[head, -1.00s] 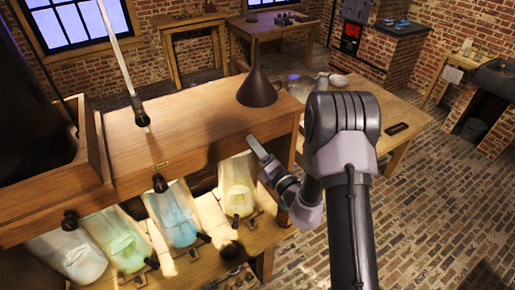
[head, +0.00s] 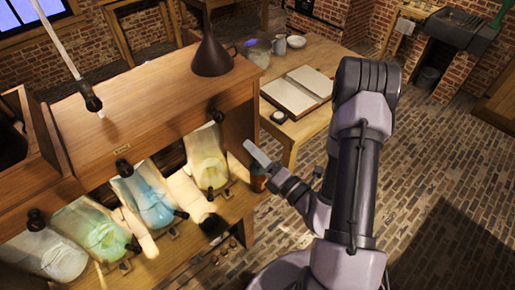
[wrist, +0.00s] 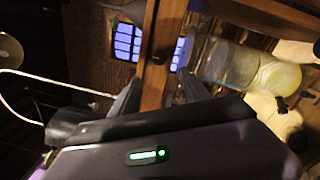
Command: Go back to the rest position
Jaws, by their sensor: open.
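My gripper (head: 262,158) is open and empty in the head view, held out in front of the wooden cabinet's right end, right of the nearest jar. In the wrist view its two fingers (wrist: 160,88) stand apart with nothing between them. The glass jar with pale yellow contents (head: 211,170) is the closest jar to the gripper and also shows in the wrist view (wrist: 245,68). A jar with blue liquid (head: 151,203), one with green liquid (head: 104,240) and a whitish one (head: 48,258) stand in a row to its left.
A dark funnel (head: 211,55) stands on the cabinet top (head: 150,105). Behind is a table (head: 325,58) with an open book (head: 297,92), a small mug and a bowl. Brick floor (head: 440,160) lies open at the right.

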